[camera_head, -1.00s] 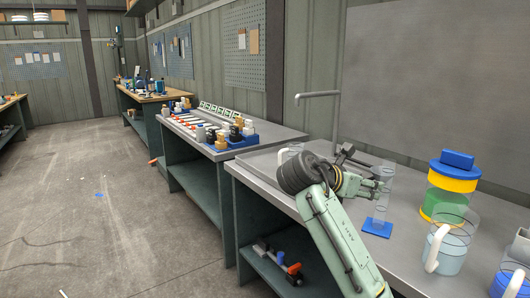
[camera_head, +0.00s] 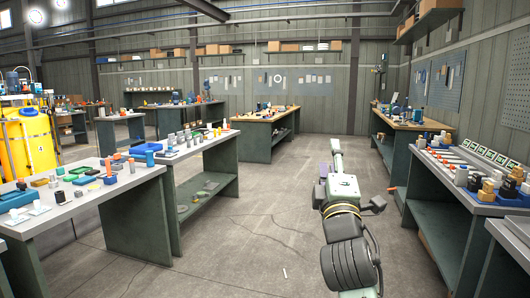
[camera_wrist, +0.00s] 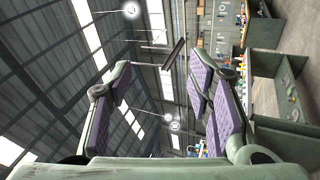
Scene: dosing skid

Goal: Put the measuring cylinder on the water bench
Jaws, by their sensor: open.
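My gripper (camera_head: 330,160) is raised over the open aisle in the head view, pointing away from the camera. In the wrist view my gripper (camera_wrist: 160,78) has its purple-padded fingers spread apart, with nothing between them. The measuring cylinder is in neither view now. Which bench is the water bench cannot be told from these frames; only a corner of the nearest right-hand grey-topped bench (camera_head: 510,232) shows.
A bench with bottles and a blue tray (camera_head: 508,190) stands on the right. Left benches hold small parts and blue cases (camera_head: 18,198). A yellow tank (camera_head: 30,140) stands far left.

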